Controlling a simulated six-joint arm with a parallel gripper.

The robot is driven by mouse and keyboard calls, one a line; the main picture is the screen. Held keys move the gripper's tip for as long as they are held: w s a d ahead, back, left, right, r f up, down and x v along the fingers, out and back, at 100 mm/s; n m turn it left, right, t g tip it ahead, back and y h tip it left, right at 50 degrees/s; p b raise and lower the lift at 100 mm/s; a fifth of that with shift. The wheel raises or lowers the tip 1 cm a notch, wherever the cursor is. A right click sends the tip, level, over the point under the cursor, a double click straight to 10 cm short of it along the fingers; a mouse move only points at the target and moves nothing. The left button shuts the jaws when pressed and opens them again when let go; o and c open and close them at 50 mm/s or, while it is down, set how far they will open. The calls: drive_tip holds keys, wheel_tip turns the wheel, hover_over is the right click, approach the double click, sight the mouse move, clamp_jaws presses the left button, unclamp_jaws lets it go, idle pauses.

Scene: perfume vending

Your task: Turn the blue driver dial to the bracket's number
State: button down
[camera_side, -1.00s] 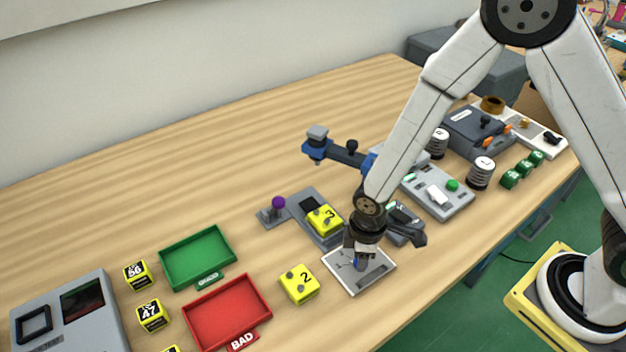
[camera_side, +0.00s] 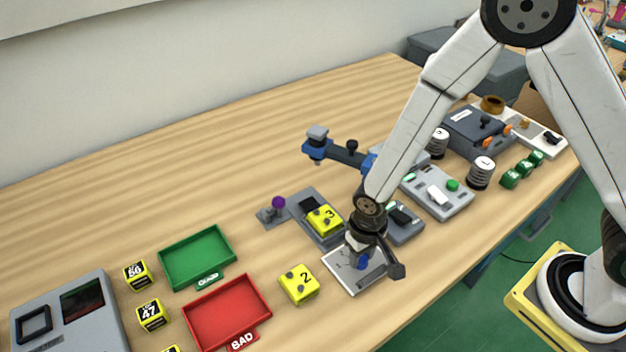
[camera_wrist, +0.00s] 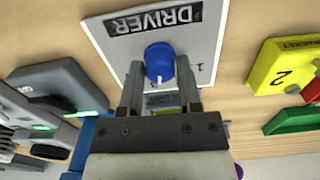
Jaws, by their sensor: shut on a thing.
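The blue driver dial (camera_side: 361,263) stands on a pale plate (camera_side: 341,277), which reads DRIVER in the wrist view (camera_wrist: 206,50). My gripper (camera_side: 362,257) points down over the plate. In the wrist view its two fingers are closed on the sides of the blue dial (camera_wrist: 159,60). A digit 1 shows on the plate beside the dial; the other marks are hidden or too small to read. A yellow bracket block marked 2 (camera_side: 299,284) lies left of the plate; it also shows in the wrist view (camera_wrist: 283,66). Another yellow block marked 3 (camera_side: 324,220) sits on a grey fixture (camera_side: 303,196).
A red BAD tray (camera_side: 226,313) and a green GOOD tray (camera_side: 198,257) stand to the left. A grey device (camera_side: 403,222) is close behind my gripper, and a panel with a green button (camera_side: 437,191) lies beyond. Bare table lies in front.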

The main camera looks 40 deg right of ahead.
sight(362, 257)
drive_tip(key=shift+m, duration=0.9)
drive_tip(key=shift+c, duration=1.5)
unclamp_jaws()
drive_tip(key=shift+r, duration=0.2)
drive_tip(key=shift+r, duration=3.7)
